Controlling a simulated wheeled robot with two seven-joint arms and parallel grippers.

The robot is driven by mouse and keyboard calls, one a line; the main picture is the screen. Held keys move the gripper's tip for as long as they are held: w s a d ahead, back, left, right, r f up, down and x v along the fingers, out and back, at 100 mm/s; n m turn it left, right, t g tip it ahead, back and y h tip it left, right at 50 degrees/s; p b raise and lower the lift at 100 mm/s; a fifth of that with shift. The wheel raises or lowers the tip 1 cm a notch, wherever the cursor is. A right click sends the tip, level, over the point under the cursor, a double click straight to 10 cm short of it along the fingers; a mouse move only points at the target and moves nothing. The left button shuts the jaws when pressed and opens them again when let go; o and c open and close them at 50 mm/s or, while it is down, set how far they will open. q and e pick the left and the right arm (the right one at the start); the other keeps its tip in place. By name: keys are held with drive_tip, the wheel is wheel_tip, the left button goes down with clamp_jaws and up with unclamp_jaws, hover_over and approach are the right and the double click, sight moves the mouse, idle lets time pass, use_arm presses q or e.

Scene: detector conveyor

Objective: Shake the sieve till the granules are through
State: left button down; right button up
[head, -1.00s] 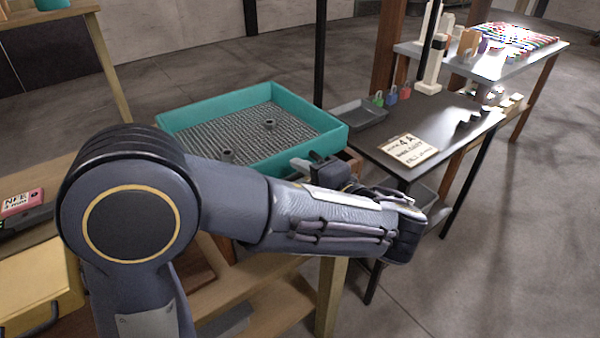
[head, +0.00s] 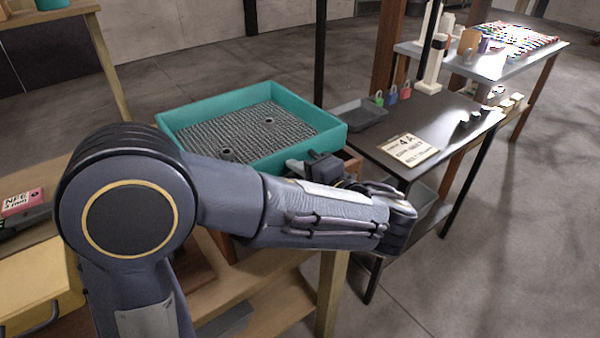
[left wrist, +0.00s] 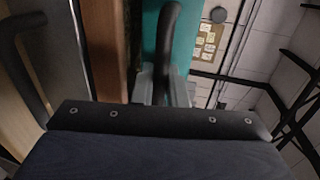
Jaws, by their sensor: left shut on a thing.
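The sieve (head: 185,146) is a teal, open-topped tray with a grey, grainy-looking bed inside. Two dark round pieces (head: 268,122) sit on that bed. I cannot tell mesh from granules at this size. My left gripper (head: 305,167) is at the sieve's near right side, shut on its handle; my forearm partly hides the near wall. In the left wrist view, a dark curved bar (left wrist: 167,45) stands before the teal sieve wall (left wrist: 186,45), with grey jaw parts below it. What lies under the sieve is mostly hidden. My right gripper is out of view.
A wooden bench (head: 262,305) is below my arm. To the right, a dark table (head: 440,122) holds a grey tray (head: 362,116), several small padlocks (head: 391,94) and a sign card (head: 408,149). A yellow box (head: 40,290) is at the lower left.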

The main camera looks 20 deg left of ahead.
use_arm(q)
drive_tip(key=x, duration=0.2)
drive_tip(key=shift+w+a+r, duration=0.2)
drive_tip(key=shift+a+r, duration=0.05)
drive_tip(key=shift+a, duration=0.1)
drive_tip(key=c, duration=1.5)
unclamp_jaws()
drive_tip(key=shift+w+a, duration=0.1)
drive_tip(key=shift+c, duration=0.2)
drive_tip(key=v, duration=0.8)
drive_tip(key=shift+f, duration=0.1)
